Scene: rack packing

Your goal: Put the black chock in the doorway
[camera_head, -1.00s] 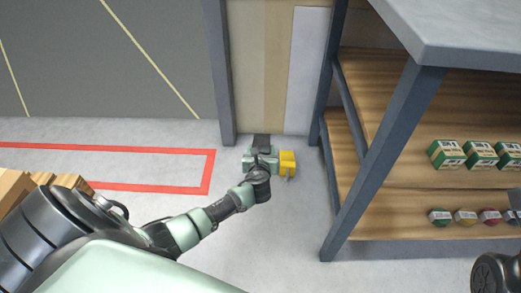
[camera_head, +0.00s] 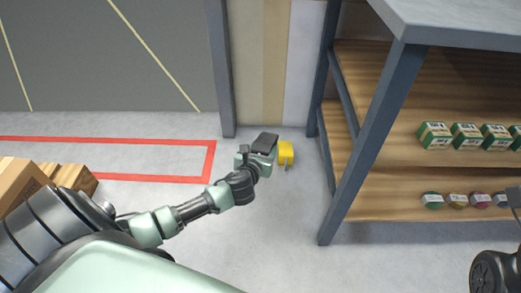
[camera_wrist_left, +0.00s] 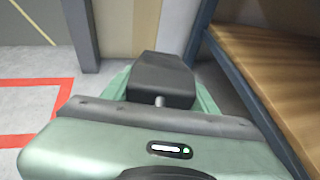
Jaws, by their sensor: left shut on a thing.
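The black chock (camera_head: 267,141) is a dark block held in my left gripper (camera_head: 259,155), close in front of the beige wall panels. In the left wrist view the chock (camera_wrist_left: 160,78) sticks out beyond the gripper body, between the green fingers, which are partly hidden behind it. The gripper is shut on it, and it looks raised off the floor. I cannot tell for sure which part of the scene is the doorway; a grey upright post (camera_head: 221,80) stands left of the panels. My right gripper is not in view.
A shelf rack (camera_head: 372,130) with green boxes (camera_head: 466,136) is at the right. Bare floor lies between.

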